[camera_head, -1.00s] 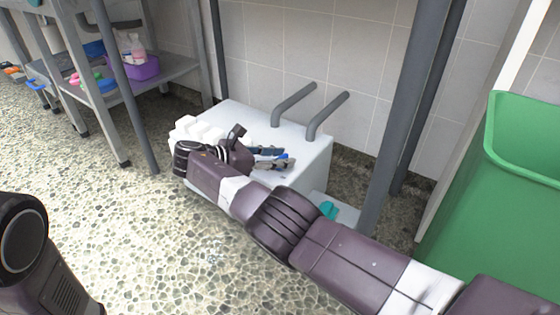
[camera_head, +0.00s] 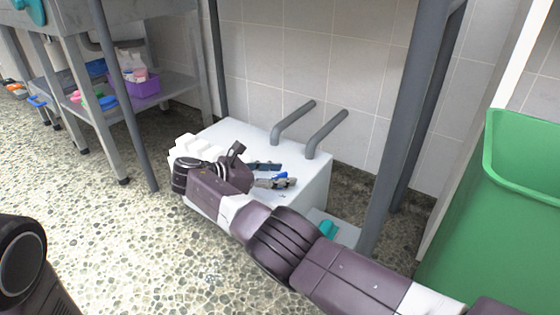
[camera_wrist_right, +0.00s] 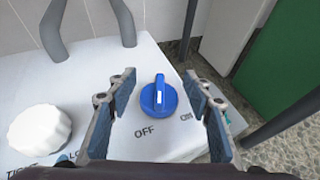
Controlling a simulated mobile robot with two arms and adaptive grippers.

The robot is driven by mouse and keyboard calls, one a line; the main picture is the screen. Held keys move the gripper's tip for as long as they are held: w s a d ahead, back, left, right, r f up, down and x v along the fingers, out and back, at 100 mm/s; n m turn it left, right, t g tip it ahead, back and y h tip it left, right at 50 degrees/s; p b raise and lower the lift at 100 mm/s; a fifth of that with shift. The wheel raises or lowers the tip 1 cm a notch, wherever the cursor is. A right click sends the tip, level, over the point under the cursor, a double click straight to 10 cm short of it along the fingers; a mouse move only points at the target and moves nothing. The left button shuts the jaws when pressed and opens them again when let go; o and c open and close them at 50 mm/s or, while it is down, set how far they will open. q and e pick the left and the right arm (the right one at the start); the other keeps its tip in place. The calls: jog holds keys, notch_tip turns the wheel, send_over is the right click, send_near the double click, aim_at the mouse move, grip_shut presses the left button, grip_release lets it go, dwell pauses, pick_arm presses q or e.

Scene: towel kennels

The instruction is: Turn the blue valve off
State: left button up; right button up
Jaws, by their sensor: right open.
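The blue valve (camera_wrist_right: 158,98) is a round knob with a raised grip bar and a white mark, on top of a white box (camera_wrist_right: 95,62). In the right wrist view the word OFF is printed at its lower left and ON at its lower right. The bar runs nearly up and down in that view. My right gripper (camera_wrist_right: 159,104) is open, with one finger on each side of the valve and visible gaps between. In the head view my right gripper (camera_head: 271,174) is over the box, and only a little blue of the valve (camera_head: 281,175) shows. My left gripper is out of view.
A white ribbed knob (camera_wrist_right: 40,135) is left of the valve. A grey post (camera_head: 408,120) and a green bin (camera_head: 520,150) stand to the right. A metal shelf (camera_head: 165,85) stands to the left.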

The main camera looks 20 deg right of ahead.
aim_at(280, 175)
notch_tip(280, 175, up, 9)
jog(key=shift+r, duration=0.2)
dwell(0.3)
